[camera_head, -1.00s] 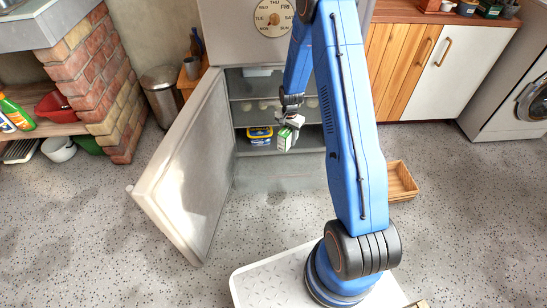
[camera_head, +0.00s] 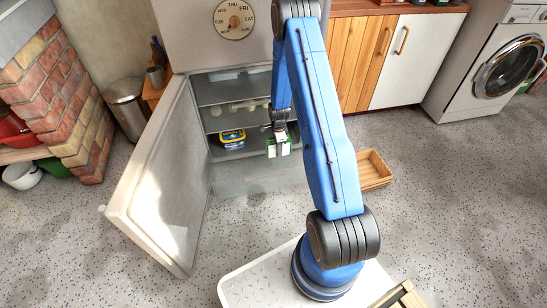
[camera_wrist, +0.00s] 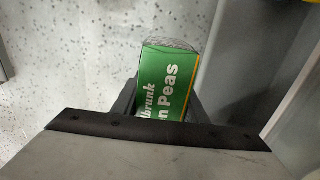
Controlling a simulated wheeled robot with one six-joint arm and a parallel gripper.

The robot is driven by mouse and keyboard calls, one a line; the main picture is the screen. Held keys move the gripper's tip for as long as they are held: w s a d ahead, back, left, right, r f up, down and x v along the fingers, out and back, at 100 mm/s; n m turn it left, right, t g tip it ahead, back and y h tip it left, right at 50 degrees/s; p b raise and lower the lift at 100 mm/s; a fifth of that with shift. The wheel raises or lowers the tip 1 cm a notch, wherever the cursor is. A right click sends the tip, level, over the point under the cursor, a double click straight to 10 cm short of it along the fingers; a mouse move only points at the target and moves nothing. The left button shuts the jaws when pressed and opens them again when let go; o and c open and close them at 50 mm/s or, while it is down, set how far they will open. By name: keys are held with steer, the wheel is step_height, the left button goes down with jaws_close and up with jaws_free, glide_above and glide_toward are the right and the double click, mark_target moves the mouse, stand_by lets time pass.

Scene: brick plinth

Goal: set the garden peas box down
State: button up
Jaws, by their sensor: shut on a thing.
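The garden peas box (camera_head: 280,150) is a small green and white carton, held in front of the open fridge (camera_head: 200,160). In the wrist view the box (camera_wrist: 166,88) shows a green face with white lettering ending in "Peas". My gripper (camera_head: 278,136) is shut on it, with dark fingers on either side in the wrist view. The head view shows no clear support under the box. How far it is from the shelf edge I cannot tell.
A blue and yellow tub (camera_head: 232,139) stands on a fridge shelf left of the box. Pale round items sit on the shelf above. The fridge door (camera_head: 160,180) stands wide open at left. A wooden crate (camera_head: 374,170) is on the floor at right.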

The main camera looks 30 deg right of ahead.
steer(key=shift+f, duration=3.45)
steer(key=shift+f, duration=0.1)
steer(key=o, duration=1.4)
step_height(320, 180, up, 12)
steer(key=shift+r, duration=0.15)
steer(key=s+a+r+n+t, duration=0.1)
steer(key=s+a+r+n, duration=0.25)
steer(key=r, duration=0.85)
steer(key=s+a+r+n, duration=0.3)
steer(key=a+r, duration=0.1)
steer(key=r, duration=0.9)
steer(key=s+a+r+n+t, duration=0.1)
steer(key=s+a+r+n, duration=0.2)
steer(key=r, duration=0.9)
steer(key=s+a+r+n+t, duration=0.1)
steer(key=s+a+r+n, duration=0.2)
steer(key=s+r, duration=0.35)
steer(key=s+a+r+n, duration=0.2)
steer(key=s+r+n, duration=0.1)
steer(key=s+r, duration=0.3)
steer(key=s+a+n, duration=0.1)
steer(key=s+n, duration=0.1)
steer(key=s, duration=0.4)
steer(key=s+a+r+n+t, duration=0.1)
steer(key=s, duration=0.5)
steer(key=s+a+r+n, duration=0.1)
steer(key=s+n, duration=0.1)
steer(key=s, duration=0.4)
steer(key=shift+n+t, duration=0.35)
steer(key=shift+t, duration=0.05)
